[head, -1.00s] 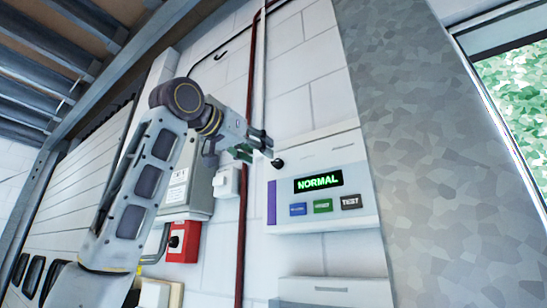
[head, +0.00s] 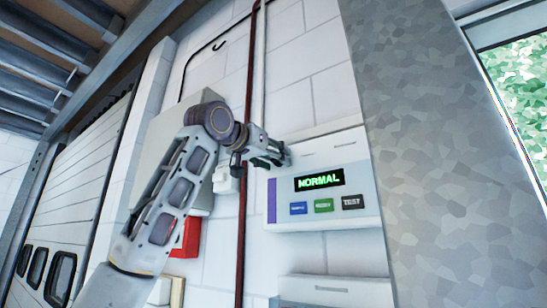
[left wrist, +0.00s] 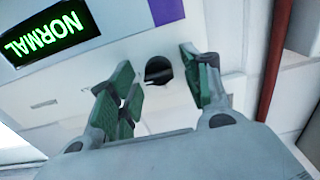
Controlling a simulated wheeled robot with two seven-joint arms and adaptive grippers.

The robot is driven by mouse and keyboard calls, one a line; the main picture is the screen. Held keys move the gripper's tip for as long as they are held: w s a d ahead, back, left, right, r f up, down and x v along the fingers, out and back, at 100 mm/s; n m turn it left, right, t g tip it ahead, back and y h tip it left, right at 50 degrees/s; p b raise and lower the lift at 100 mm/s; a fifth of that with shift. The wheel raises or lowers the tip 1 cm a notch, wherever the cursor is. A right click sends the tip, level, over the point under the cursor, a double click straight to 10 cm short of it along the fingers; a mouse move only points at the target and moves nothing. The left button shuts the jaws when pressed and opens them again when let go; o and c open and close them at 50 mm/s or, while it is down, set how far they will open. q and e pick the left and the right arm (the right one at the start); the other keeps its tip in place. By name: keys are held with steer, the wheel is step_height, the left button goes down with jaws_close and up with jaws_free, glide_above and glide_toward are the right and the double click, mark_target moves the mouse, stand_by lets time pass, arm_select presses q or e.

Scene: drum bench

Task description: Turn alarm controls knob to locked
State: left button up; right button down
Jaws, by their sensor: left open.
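The alarm control panel (head: 320,215) is a white box on the wall with a lit green display reading NORMAL (head: 319,180). Its black knob (left wrist: 158,70) shows in the left wrist view, between the green-padded fingers; in the head view my gripper hides it. My left gripper (head: 275,150) is at the panel's upper left edge, its fingers open on either side of the knob. It also shows in the left wrist view (left wrist: 163,88). I cannot tell whether a finger touches the knob. My right gripper is not in view.
A dark red pipe (head: 243,220) runs down the wall left of the panel. A red box (head: 187,238) is behind my left arm. A grey metal column (head: 430,160) stands to the right.

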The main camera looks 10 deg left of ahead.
arm_select(q)
steer(key=c, duration=1)
steer(key=shift+n, duration=0.4)
steer(key=n+b, duration=0.2)
steer(key=n, duration=1.4)
steer(key=shift+a+f+n, duration=0.1)
steer(key=shift+f+n, duration=0.05)
steer(key=shift+n, duration=0.25)
steer(key=o, duration=1)
steer(key=shift+a, duration=0.1)
